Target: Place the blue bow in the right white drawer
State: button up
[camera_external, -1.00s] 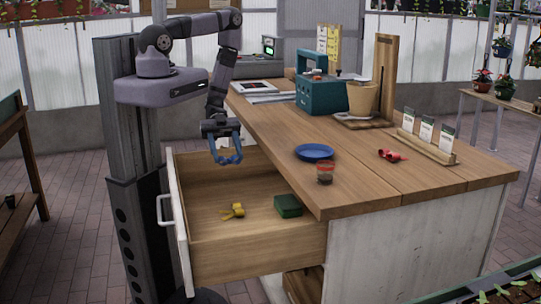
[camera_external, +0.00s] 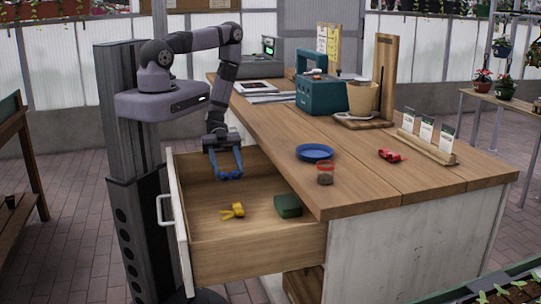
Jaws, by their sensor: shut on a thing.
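The blue bow (camera_external: 230,175) is between the fingertips of my gripper (camera_external: 227,173), which is shut on it. My gripper points down inside the outline of the open drawer, over its back left part; the exact height of the bow above the drawer floor is hard to tell. The drawer (camera_external: 253,254) has a pale front with a white handle and bare wood inside, and it is pulled out from the wooden counter.
In the drawer lie a yellow bow-like thing (camera_external: 232,211) and a green box (camera_external: 288,206). The drawer's front left floor is clear.

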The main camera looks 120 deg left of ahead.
jog(key=shift+f, duration=0.1)
jog(key=shift+f+b, duration=0.35)
jog(key=shift+f, duration=0.15)
jog(key=o, duration=1)
jog(key=shift+r+p, duration=0.3)
jog(key=shift+r, duration=0.2)
jog(key=p+v, duration=0.4)
jog(key=v, duration=0.8)
